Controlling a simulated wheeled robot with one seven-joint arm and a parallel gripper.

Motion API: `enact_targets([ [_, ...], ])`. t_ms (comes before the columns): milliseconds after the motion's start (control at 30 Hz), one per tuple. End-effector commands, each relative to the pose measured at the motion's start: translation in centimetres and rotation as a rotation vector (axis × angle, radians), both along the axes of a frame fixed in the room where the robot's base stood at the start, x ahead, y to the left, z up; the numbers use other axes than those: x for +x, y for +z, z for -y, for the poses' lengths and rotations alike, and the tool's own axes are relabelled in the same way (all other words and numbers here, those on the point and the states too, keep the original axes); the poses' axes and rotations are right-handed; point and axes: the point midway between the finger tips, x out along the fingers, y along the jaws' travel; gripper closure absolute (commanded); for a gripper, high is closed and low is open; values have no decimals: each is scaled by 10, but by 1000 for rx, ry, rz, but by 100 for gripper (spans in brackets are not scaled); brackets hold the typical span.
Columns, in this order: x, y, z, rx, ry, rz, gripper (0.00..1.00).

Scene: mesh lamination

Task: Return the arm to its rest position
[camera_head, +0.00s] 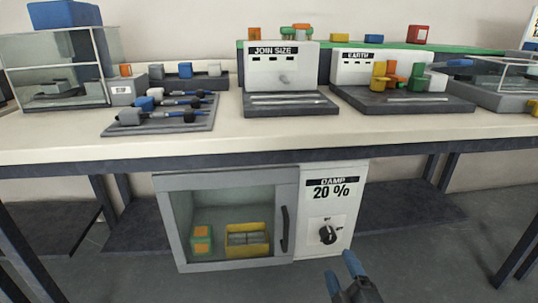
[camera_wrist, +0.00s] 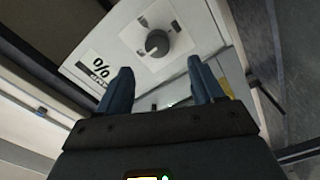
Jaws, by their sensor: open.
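My gripper (camera_head: 344,276) shows at the bottom of the head view, in front of the lower right of the damp cabinet. Its two blue fingers are apart with nothing between them. In the wrist view the open fingers (camera_wrist: 160,88) point toward the cabinet's white control panel. The panel (camera_head: 345,200) reads "DAMP 20 %" and carries a black round knob (camera_head: 327,235). The knob also shows in the wrist view (camera_wrist: 157,43), beyond the fingers and apart from them. Most of my arm is out of view.
The cabinet's glass door (camera_head: 232,222) looks shut, with a yellow box (camera_head: 246,240) and a green-orange box (camera_head: 201,240) inside. The bench top (camera_head: 50,143) overhangs above, carrying a tool tray (camera_head: 165,128) and the "JOIN SIZE" (camera_head: 281,66) and "EARTH" (camera_head: 354,68) stations. Bench legs flank the cabinet.

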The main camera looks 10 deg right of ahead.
Motion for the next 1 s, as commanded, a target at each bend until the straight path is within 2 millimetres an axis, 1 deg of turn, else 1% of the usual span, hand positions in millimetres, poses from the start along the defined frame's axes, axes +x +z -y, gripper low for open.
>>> enact_targets([
  [33, -14, -6, -2, 26, 2, -13, 33],
  [67, -24, -9, -2, 46, 2, -19, 33],
  [167, -64, -19, -6, 137, 5, -43, 33],
  [200, -83, -21, -7, 180, 5, -53, 33],
  [267, -111, -24, -9, 245, 4, -68, 33],
  [300, -130, -24, -10, 288, 3, -79, 33],
  [433, -188, -21, -12, 425, -7, -111, 33],
  [467, -201, -19, -12, 458, -9, -118, 33],
  [500, -218, -16, -12, 499, -15, -127, 33],
  [567, -242, -10, -12, 561, -23, -141, 33],
  [600, -258, -5, -11, 601, -30, -150, 33],
  [667, -281, 4, -10, 661, -40, -163, 33],
  [700, -296, 10, -10, 700, -47, -171, 33],
  [800, -330, 29, -8, 798, -67, -191, 33],
  [900, -357, 47, -6, 883, -88, -207, 33],
  [1000, -377, 64, -3, 951, -107, -217, 33],
])
